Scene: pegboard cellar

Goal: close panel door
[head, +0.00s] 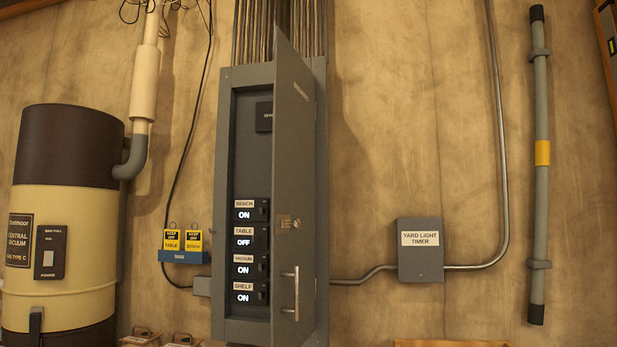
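The grey electrical panel (222,200) is fixed to the wall left of centre in the head view. Its door (293,170) is hinged on the right side and stands open, swung out toward me. A silver bar handle (296,293) is low on the door, with a small latch plate (284,222) above it. Inside, breaker switches labelled BENCH (260,210), TABLE (261,237), VACUUM (261,265) and SHELF (261,292) show. TABLE reads OFF; the others read ON. Neither of my grippers is in view.
A central vacuum canister (68,210) stands at the left. A blue rack with yellow tags (183,256) hangs beside the panel. A yard light timer box (420,250) and a grey vertical tube (541,200) are to the right. The wall between door and timer is mostly bare.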

